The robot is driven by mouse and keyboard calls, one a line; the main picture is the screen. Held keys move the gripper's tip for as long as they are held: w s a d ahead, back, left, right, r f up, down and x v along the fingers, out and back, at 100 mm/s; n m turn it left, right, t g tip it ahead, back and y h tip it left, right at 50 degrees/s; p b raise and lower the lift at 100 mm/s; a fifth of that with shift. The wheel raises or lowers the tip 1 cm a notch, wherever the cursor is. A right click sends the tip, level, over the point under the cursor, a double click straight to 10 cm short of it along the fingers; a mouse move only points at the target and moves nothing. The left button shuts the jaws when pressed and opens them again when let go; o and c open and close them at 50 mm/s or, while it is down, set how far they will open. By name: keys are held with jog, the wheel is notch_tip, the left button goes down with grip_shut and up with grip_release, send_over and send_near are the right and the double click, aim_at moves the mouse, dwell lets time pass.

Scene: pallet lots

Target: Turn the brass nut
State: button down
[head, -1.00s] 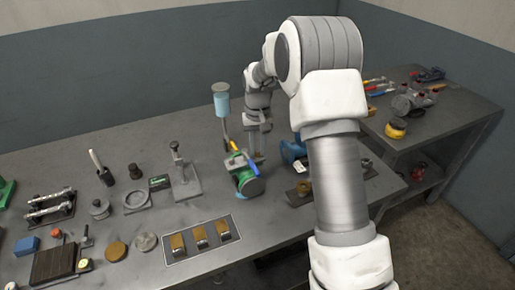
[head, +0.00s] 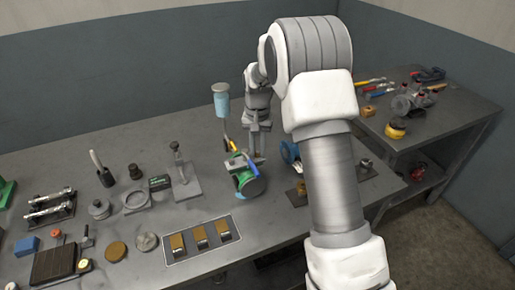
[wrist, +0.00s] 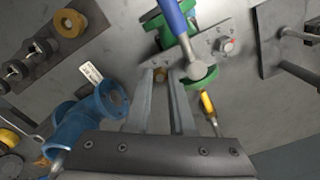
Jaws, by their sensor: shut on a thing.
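My gripper (head: 258,153) reaches down beside the green valve body (head: 248,184) on the bench. In the wrist view the two fingers of my gripper (wrist: 161,75) point away from the camera, with a small brass nut (wrist: 161,74) between their tips. The gripper is shut on this nut, which sits at the end of a flat grey bar (wrist: 203,46). The fingers cover part of the nut. In the head view the nut is too small and hidden to make out.
A blue-handled lever (wrist: 174,15) with a round grey end lies close to the right finger. A yellow-handled tool (wrist: 207,104) is right of it. A blue pipe fitting (wrist: 82,118) stands close on the left. A tray (head: 228,242) with several blocks lies in front.

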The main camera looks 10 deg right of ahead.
aim_at(258, 152)
jog(key=c, duration=0.8)
grip_release()
jog(key=shift+r, duration=0.1)
notch_tip(258, 152, up, 17)
jog(key=shift+r+p, duration=0.15)
jog(key=shift+p, duration=0.3)
